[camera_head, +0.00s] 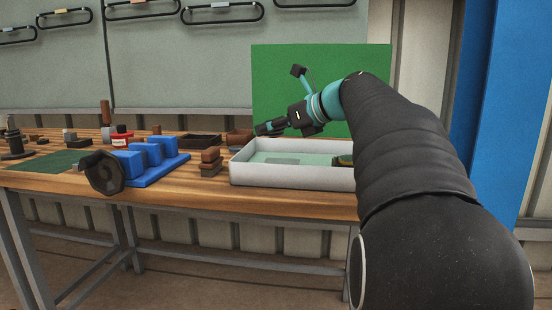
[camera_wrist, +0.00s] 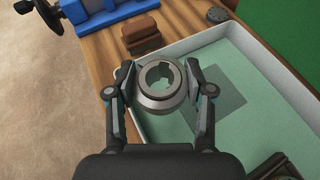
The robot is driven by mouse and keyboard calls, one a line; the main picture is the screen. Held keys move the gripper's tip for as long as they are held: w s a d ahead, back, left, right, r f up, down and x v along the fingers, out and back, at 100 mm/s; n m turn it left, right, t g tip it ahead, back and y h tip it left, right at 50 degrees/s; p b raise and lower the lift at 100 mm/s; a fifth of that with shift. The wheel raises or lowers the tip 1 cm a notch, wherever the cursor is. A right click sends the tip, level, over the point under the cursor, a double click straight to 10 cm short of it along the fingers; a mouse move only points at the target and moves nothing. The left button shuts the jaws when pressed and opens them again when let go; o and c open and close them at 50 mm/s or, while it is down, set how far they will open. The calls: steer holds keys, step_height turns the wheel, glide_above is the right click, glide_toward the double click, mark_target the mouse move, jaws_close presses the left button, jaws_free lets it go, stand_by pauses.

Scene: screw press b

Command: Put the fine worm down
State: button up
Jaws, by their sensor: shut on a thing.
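My gripper (camera_wrist: 161,88) is shut on a grey, ring-shaped metal part with a notched hole, which I take to be the fine worm (camera_wrist: 164,103). Its open end faces the wrist camera, and one finger presses on each side. In the head view my gripper (camera_head: 268,128) is above the left part of a white tray (camera_head: 290,176), and the part is too small to make out there. In the wrist view the part overlaps the tray's left wall (camera_wrist: 143,128). The tray floor is pale green with a darker grey-green rectangle (camera_wrist: 222,90), clear of objects.
Brown blocks (camera_head: 210,162) are stacked just left of the tray. Further left stands a blue fixture (camera_head: 153,170) with a black handwheel (camera_head: 104,173). Dark bins (camera_head: 200,141) stand behind. A green panel (camera_head: 330,65) rises at the back.

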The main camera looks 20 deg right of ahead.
steer(key=w+d+f, duration=0.1)
steer(key=w, duration=0.1)
steer(key=w+d+f, duration=0.2)
steer(key=w, duration=0.1)
steer(key=w+d+f, duration=0.2)
steer(key=shift+w+d+f, duration=0.15)
steer(key=shift+d+f, duration=0.05)
steer(key=shift+d, duration=0.05)
steer(key=shift+f+b, duration=0.8)
steer(key=shift+f, duration=1.2)
steer(key=shift+f, duration=0.1)
steer(key=o, duration=1.4)
steer(key=shift+o, duration=0.2)
steer(key=shift+s+d+r, duration=0.15)
steer(key=shift+s+r, duration=0.05)
steer(key=p+v, duration=0.1)
steer(key=v, duration=1)
steer(key=shift+s, duration=0.25)
